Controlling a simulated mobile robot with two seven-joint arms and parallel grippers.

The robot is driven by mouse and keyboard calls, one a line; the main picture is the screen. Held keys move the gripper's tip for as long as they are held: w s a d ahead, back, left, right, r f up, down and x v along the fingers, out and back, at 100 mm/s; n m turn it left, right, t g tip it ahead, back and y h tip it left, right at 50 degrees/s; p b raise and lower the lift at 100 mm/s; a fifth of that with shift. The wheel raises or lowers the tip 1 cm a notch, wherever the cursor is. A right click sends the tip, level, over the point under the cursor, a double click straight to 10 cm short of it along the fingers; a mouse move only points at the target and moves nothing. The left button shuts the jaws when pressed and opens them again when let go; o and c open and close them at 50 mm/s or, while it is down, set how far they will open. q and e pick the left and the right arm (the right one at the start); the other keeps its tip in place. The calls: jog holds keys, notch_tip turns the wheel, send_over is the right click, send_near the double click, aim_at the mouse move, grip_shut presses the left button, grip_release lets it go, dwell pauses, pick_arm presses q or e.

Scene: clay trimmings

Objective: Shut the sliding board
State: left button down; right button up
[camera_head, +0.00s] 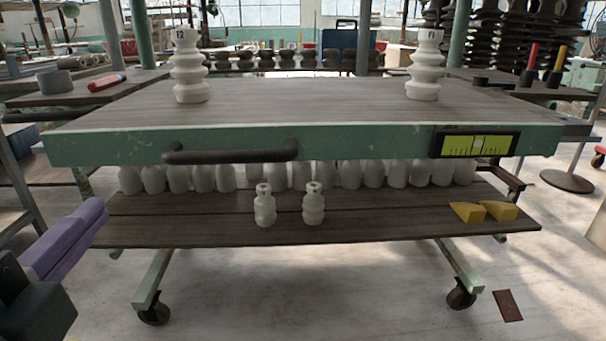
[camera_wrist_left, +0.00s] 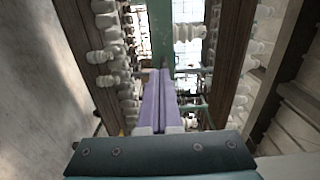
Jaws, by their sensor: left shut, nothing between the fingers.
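A dark wooden lower board (camera_head: 380,216) juts out at the front below the green-framed cart top (camera_head: 350,141) in the head view. It seems to be the sliding board. Two small white ribbed pieces (camera_head: 264,208) (camera_head: 313,206) stand upright on it, and two yellow wedges (camera_head: 483,211) lie near its right end. My left gripper (camera_head: 97,212), with purple fingers, is shut and empty at the board's left front corner; I cannot tell whether it touches. Its closed fingers also show in the left wrist view (camera_wrist_left: 160,78). My right gripper is not in view.
A row of white bottles (camera_head: 350,174) stands behind, under the cart top. A dark handle (camera_head: 232,152) and a yellow-green level gauge (camera_head: 474,145) are on the green front. Two tall white ribbed pieces (camera_head: 190,72) (camera_head: 425,68) stand on top. The floor in front is mostly clear.

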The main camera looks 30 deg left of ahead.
pick_arm(q)
send_near(158, 152)
jog(key=x, duration=0.5)
jog(key=shift+w+a+p, duration=0.2)
jog(key=shift+w+p, duration=0.15)
jog(key=shift+p, duration=0.05)
jog(key=shift+w+a, duration=0.3)
jog(key=shift+w, duration=0.15)
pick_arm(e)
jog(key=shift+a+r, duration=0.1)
